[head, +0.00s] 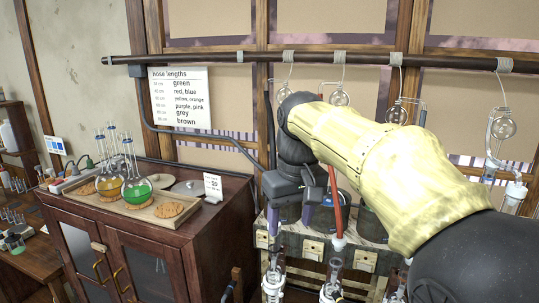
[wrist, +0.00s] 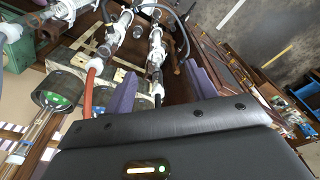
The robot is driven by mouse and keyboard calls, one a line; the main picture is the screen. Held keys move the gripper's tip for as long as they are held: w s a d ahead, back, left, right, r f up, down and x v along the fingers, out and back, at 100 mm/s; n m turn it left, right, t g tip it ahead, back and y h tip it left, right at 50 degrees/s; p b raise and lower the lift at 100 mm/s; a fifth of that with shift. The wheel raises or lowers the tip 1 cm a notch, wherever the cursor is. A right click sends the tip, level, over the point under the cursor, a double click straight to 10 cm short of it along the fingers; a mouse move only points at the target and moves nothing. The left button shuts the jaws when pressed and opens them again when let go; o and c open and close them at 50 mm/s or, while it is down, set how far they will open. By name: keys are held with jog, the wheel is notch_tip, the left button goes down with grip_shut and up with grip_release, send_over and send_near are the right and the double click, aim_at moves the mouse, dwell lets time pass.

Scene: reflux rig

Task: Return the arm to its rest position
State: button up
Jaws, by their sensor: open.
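My arm in its pale yellow sleeve (head: 385,165) reaches from the lower right across the head view and bends down at its dark wrist. My gripper (head: 318,208) hangs over the wooden rig bench, its purple fingers apart with nothing seen held between them. In the wrist view the two purple fingers of my gripper (wrist: 162,90) stand apart in front of the clamped glassware. A red hose (head: 337,203) rises close to the right of the fingers; it also shows in the wrist view (wrist: 89,92). My arm hides part of the rig behind it.
Glass condensers (head: 334,272) stand close below my gripper. Glass bulbs (head: 397,114) hang from a dark rail (head: 230,61). A dark cabinet (head: 125,255) at left carries a tray of flasks with green and amber liquid (head: 137,190). A hose-length chart (head: 181,98) hangs on the wall.

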jog(key=s+d+f+m+b, duration=0.1)
jog(key=d+f, duration=0.2)
jog(key=f, duration=0.6)
jog(key=s+d+f+m+b, duration=0.1)
jog(key=d+f+m, duration=0.15)
jog(key=f, duration=0.55)
jog(key=s+d+f+m+t+b, duration=0.1)
jog(key=s+d+f, duration=0.4)
jog(key=s+f, duration=0.5)
notch_tip(320, 180, down, 4)
jog(key=shift+d+f+h+b, duration=0.1)
jog(key=shift+d+h+b, duration=0.1)
jog(key=shift+h+b, duration=0.15)
jog(key=shift+w+m, duration=0.15)
jog(key=shift+m, duration=0.1)
jog(key=shift+d, duration=0.1)
jog(key=shift+s, duration=0.2)
